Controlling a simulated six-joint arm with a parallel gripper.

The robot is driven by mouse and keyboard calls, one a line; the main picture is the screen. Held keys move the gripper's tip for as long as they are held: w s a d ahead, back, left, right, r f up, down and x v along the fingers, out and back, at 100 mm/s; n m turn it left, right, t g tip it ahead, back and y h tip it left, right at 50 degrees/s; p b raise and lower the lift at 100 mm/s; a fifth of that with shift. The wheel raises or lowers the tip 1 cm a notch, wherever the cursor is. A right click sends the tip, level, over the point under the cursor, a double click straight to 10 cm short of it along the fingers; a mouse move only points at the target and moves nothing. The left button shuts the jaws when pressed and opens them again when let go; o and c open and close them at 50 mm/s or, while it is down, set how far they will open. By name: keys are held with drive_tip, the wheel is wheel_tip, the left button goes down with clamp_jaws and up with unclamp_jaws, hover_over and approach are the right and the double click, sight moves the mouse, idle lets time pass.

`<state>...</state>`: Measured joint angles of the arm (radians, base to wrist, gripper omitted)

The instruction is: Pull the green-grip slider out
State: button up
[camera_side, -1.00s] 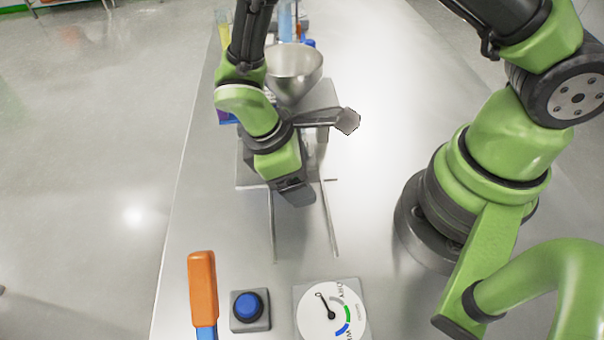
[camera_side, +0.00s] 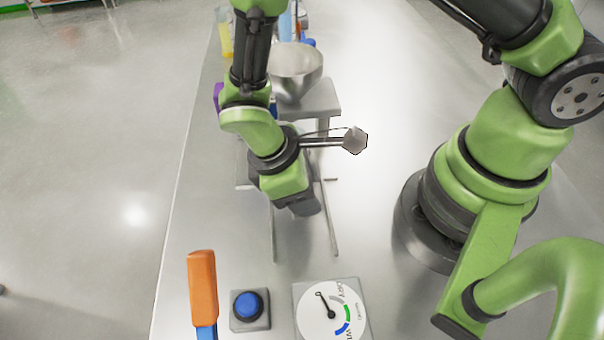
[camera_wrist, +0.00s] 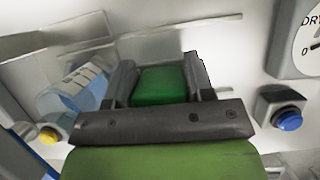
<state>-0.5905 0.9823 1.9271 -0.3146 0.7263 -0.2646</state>
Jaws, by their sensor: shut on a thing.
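In the wrist view the green grip (camera_wrist: 160,86) of the slider sits between the two fingers of my gripper (camera_wrist: 162,80), which is shut on it. In the side view my gripper (camera_side: 304,203) points down over the two thin rails (camera_side: 331,225) in front of the metal stand. The green grip is hidden there behind my wrist. The rest of the slider is mostly hidden, and how far it is out cannot be told.
A steel bowl (camera_side: 296,66) rests on the stand (camera_side: 322,97) behind my wrist. A blue button (camera_side: 248,306), an orange handle (camera_side: 202,288) and a dial (camera_side: 330,313) are in front. A blue bottle (camera_wrist: 78,92) shows in the wrist view.

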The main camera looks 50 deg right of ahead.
drive_tip(key=s+a, duration=0.7)
drive_tip(key=shift+a, duration=0.15)
drive_tip(key=o, duration=1.2)
drive_tip(key=shift+c, duration=0.2)
drive_tip(key=shift+o, duration=0.6)
drive_tip(key=v, duration=0.8)
drive_tip(key=shift+w+d, duration=0.15)
drive_tip(key=shift+d, duration=0.15)
